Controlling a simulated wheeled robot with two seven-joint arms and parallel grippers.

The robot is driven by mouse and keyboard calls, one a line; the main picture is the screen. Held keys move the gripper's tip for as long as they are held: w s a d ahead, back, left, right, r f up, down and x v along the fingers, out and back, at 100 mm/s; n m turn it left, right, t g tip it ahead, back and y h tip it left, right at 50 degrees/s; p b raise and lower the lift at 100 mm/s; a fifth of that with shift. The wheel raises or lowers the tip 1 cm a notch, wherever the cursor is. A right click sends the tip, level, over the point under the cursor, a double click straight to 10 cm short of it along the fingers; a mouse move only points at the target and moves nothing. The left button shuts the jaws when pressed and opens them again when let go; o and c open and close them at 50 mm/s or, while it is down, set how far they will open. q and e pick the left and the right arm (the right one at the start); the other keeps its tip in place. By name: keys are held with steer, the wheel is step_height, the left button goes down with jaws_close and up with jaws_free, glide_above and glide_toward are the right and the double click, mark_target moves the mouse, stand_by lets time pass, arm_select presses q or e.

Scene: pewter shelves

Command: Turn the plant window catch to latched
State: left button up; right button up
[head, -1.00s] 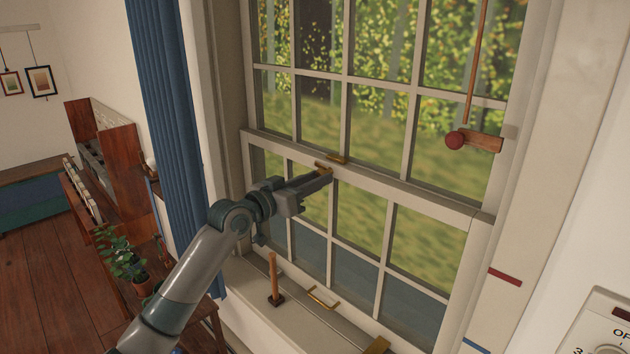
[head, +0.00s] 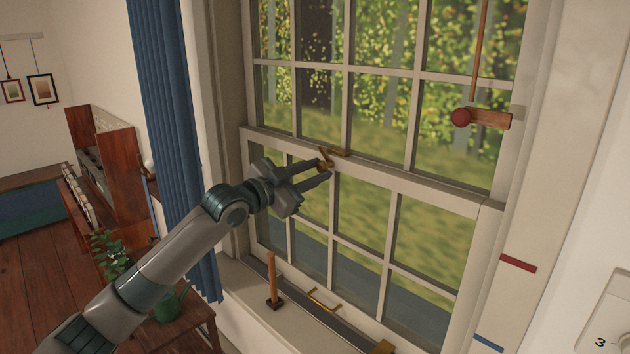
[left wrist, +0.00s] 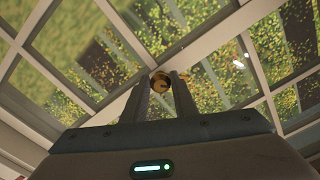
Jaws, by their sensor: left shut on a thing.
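The brass window catch (head: 327,157) sits on the meeting rail of the sash window, with a brass piece (head: 339,153) extending to its right along the rail. My left gripper (head: 327,169) reaches in from the left at the rail and is shut on the catch, one finger above the other in the head view. In the left wrist view the round brass catch (left wrist: 160,82) shows between the tips of the two fingers of my left gripper (left wrist: 164,84). The fingers partly hide it, so its exact angle is hard to tell. My right gripper is not in view.
A blue curtain (head: 168,120) hangs left of the window. A potted plant (head: 112,258) stands low at left.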

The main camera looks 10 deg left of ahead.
arm_select(q)
steer(key=m, duration=0.3)
steer(key=shift+a+r+m, duration=0.1)
steer(key=shift+m, duration=0.3)
steer(key=m, duration=0.3)
steer(key=shift+r, duration=0.1)
steer(key=shift+m+p, duration=0.5)
steer(key=shift+m, duration=0.7)
steer(key=o, duration=1)
steer(key=shift+o, duration=0.2)
